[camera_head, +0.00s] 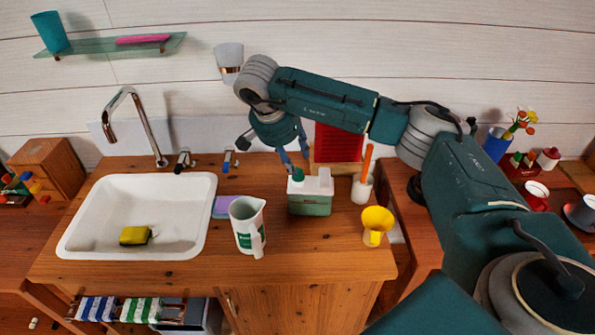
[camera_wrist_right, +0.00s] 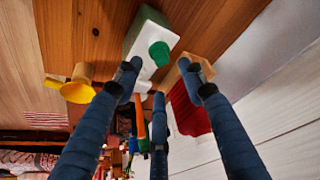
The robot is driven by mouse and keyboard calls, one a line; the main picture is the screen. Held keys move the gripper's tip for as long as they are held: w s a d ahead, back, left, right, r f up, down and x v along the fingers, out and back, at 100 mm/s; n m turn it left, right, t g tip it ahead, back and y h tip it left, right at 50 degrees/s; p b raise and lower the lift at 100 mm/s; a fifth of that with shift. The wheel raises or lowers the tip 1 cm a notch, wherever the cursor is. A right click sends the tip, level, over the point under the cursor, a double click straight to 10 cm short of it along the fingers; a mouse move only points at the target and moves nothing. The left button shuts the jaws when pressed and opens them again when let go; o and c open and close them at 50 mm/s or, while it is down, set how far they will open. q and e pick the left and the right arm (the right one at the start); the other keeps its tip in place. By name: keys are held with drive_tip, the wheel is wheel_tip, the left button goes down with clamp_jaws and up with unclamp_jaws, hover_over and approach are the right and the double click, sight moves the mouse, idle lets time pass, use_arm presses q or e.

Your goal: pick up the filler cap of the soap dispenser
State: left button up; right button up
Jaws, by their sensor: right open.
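The soap dispenser (camera_head: 310,203) is a box with a pale green body and white top, standing upright on the wooden counter. Its green filler cap (camera_head: 298,175) sits on the left part of the top. In the wrist view the cap (camera_wrist_right: 160,53) shows as a green disc on the dispenser's white top (camera_wrist_right: 146,32). My right gripper (camera_head: 293,163) is just above the cap, pointing down. Its blue fingers (camera_wrist_right: 160,76) are spread and empty in the wrist view; I cannot tell whether any touches the cap. My left gripper is not in view.
A white jug (camera_head: 247,228) and purple sponge (camera_head: 222,207) stand left of the dispenser. On its right are a white holder (camera_head: 362,190) and a yellow funnel (camera_head: 376,225). A red-panelled board (camera_head: 338,144) stands behind. The sink (camera_head: 90,228) is at left.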

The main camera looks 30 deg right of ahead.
sight(298, 169)
drive_tip(key=shift+d+f, duration=0.25)
drive_tip(key=shift+f, duration=0.35)
drive_tip(key=p+x, duration=0.1)
drive_tip(key=x, duration=0.1)
drive_tip(key=p+x, duration=0.2)
drive_tip(key=shift+w+f, duration=0.25)
drive_tip(key=shift+w, duration=0.05)
drive_tip(key=shift+d+f, duration=0.2)
drive_tip(key=shift+f, duration=0.1)
drive_tip(key=shift+a, duration=0.1)
drive_tip(key=c, duration=0.6)
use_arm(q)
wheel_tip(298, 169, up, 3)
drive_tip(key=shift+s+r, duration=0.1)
use_arm(e)
drive_tip(key=shift+c, duration=0.7)
drive_tip(key=shift+r, duration=0.15)
